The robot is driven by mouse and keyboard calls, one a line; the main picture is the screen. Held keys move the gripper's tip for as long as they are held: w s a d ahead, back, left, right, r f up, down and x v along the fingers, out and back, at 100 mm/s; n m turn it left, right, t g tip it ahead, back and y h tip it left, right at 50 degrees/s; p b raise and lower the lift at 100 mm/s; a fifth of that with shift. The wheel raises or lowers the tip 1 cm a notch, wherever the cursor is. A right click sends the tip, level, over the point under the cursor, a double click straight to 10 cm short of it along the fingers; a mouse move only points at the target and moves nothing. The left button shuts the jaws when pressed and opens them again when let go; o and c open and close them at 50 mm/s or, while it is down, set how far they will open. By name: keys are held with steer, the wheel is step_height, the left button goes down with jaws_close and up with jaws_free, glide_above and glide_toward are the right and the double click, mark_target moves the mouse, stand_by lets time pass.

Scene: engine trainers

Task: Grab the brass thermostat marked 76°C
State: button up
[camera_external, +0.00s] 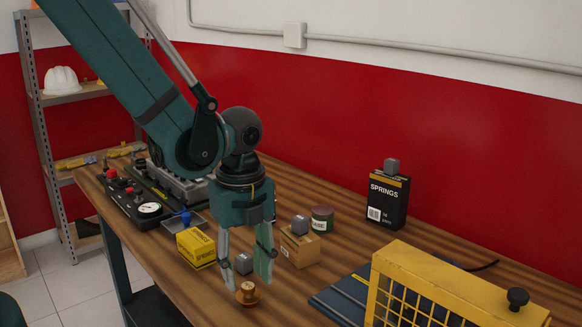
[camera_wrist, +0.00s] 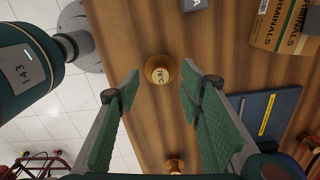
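A round brass thermostat (camera_external: 247,293) stands on the wooden bench near its front edge. In the wrist view the thermostat (camera_wrist: 160,72) shows a pale top disc with small rotated lettering that looks like 76°C. My gripper (camera_external: 245,276) points down just above it, fingers apart and empty. In the wrist view my gripper (camera_wrist: 160,80) has one finger on each side of the thermostat, with gaps on both sides. A second brass piece (camera_wrist: 174,166) shows at the bottom of the wrist view; its marking is unreadable.
A grey block (camera_external: 243,263) sits behind my fingers. A yellow box (camera_external: 195,248) is left, a cardboard box (camera_external: 299,247) right, with a can (camera_external: 322,219) behind. A blue folder-like item (camera_external: 341,294) and yellow cage (camera_external: 445,285) occupy the right. The bench edge is close.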

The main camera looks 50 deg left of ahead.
mark_target(248, 286)
steer(key=shift+d+f+b, duration=0.1)
steer(key=shift+f+b, duration=0.45)
steer(key=shift+f, duration=2.05)
steer(key=c, duration=0.6)
